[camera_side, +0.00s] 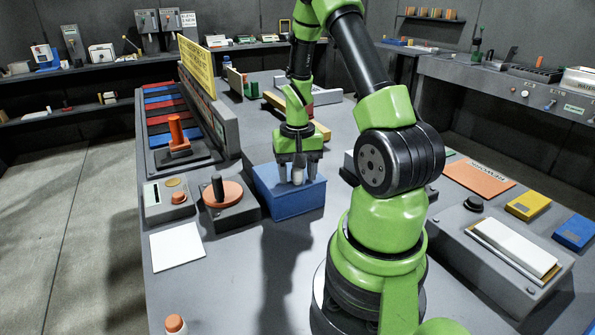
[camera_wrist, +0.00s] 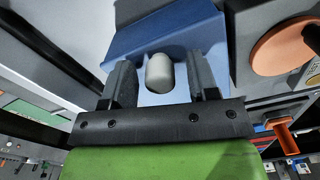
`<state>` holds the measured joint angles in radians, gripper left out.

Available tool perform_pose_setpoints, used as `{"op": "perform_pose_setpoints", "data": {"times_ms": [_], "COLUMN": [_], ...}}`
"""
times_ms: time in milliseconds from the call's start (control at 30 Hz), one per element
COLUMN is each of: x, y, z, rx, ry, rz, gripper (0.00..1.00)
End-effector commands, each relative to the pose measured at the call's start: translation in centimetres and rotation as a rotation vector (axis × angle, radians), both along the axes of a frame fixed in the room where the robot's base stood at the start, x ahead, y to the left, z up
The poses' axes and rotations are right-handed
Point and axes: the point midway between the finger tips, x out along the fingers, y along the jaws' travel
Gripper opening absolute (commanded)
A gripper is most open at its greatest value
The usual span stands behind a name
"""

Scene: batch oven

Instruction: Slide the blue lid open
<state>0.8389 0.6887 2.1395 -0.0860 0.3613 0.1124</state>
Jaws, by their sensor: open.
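A blue box with a blue lid (camera_side: 291,196) stands on the grey table, right of the orange disc unit. In the wrist view the blue lid (camera_wrist: 165,28) fills the upper middle. A pale, rounded knob (camera_wrist: 159,73) stands up from the lid. It also shows in the side view (camera_side: 297,175). My gripper (camera_side: 298,173) points down over the lid. In the wrist view its two fingers (camera_wrist: 162,82) stand either side of the knob, with gaps showing, so it is open around the knob. Whether the fingertips touch the lid is hard to tell.
An orange disc with a black handle (camera_side: 222,192) sits close left of the box. A grey box with an orange button (camera_side: 178,197) is further left. A white sheet (camera_side: 177,246) lies in front. The table in front of the box is clear.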

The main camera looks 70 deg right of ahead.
Motion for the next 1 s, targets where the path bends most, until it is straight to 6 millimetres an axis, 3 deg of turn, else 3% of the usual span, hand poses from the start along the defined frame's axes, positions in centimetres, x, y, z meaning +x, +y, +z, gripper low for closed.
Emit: {"op": "perform_pose_setpoints", "data": {"times_ms": [100,133,300,367,567,1000], "x": [0.0,0.0,0.0,0.0,0.4,5.7], "y": [0.0,0.0,0.0,0.0,-0.4,-5.7], "z": [0.0,0.0,0.0,0.1,0.0,-0.1], "rx": [0.0,0.0,0.0,0.0,-0.001,-0.002], "ry": [0.0,0.0,0.0,0.0,-0.001,0.0], "rz": [0.0,0.0,0.0,0.0,0.001,0.0], "gripper": [0.54,0.5,0.11,0.0,0.0,0.0]}}
